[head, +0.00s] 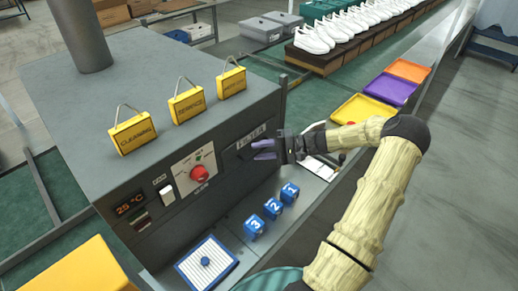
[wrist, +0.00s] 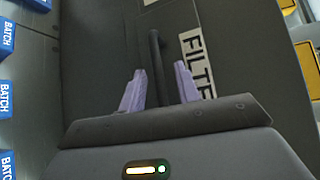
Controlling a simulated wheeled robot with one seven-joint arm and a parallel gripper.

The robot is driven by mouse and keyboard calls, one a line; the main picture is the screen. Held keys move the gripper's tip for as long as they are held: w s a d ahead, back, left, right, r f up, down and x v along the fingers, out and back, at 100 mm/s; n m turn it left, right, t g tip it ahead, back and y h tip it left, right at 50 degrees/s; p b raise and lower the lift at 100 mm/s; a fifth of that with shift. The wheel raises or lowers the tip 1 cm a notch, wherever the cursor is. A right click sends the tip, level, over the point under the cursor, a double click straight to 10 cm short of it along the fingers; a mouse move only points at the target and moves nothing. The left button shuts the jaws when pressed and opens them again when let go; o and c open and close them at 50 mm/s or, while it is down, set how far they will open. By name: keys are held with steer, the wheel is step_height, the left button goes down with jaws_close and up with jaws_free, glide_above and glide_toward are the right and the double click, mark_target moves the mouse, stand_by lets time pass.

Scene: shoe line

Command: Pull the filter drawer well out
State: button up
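The filter drawer (head: 234,160) is a dark grey panel at the right end of the grey machine's front, under a white FILTER label. It looks flush with the machine. In the wrist view the label (wrist: 198,62) lies to the right of the drawer's dark bar handle (wrist: 156,50). My gripper (head: 262,150) is in front of the drawer with its purple fingers toward it. In the wrist view my gripper (wrist: 159,67) is open, one finger on each side of the handle, with gaps visible. Whether the fingertips reach past the bar is unclear.
A red knob (head: 199,173) and a white switch (head: 167,190) are left of the drawer. Blue numbered blocks (head: 273,208) stand on the ledge below, near a white-and-blue tray (head: 233,260). Yellow signs (head: 187,103) stand on the machine top. Coloured trays (head: 389,89) lie at right.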

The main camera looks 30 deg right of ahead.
steer(key=shift+w+a+f, duration=0.1)
steer(key=shift+w+a, duration=0.1)
steer(key=shift+a, duration=0.1)
steer(key=shift+s, duration=0.15)
steer(key=shift+a, duration=0.1)
steer(key=shift+c, duration=0.5)
jaws_close()
